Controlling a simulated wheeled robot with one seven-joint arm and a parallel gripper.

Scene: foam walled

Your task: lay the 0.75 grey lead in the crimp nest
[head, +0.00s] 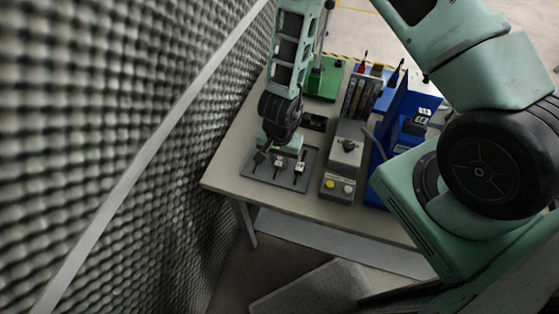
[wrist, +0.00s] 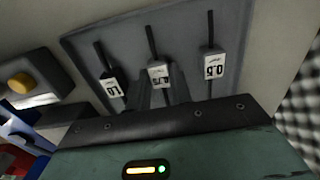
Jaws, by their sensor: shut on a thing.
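The 0.75 lead (wrist: 151,40) is a thin dark strand with a white tag reading 0.75, in the middle of a row of three on a dark grey tray (wrist: 90,45). My gripper (wrist: 161,78) has its two dark fingers on either side of this lead, shut on it at the tag, at the tray. In the head view my gripper (head: 280,157) reaches down over the tray (head: 262,179), and its wrist covers the tray's back edge. I cannot pick out the crimp nest with certainty in either view.
A 1.0 lead (wrist: 112,88) and a 0.5 lead (wrist: 210,65) flank the held one closely. A foam wall (head: 120,120) borders the left.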

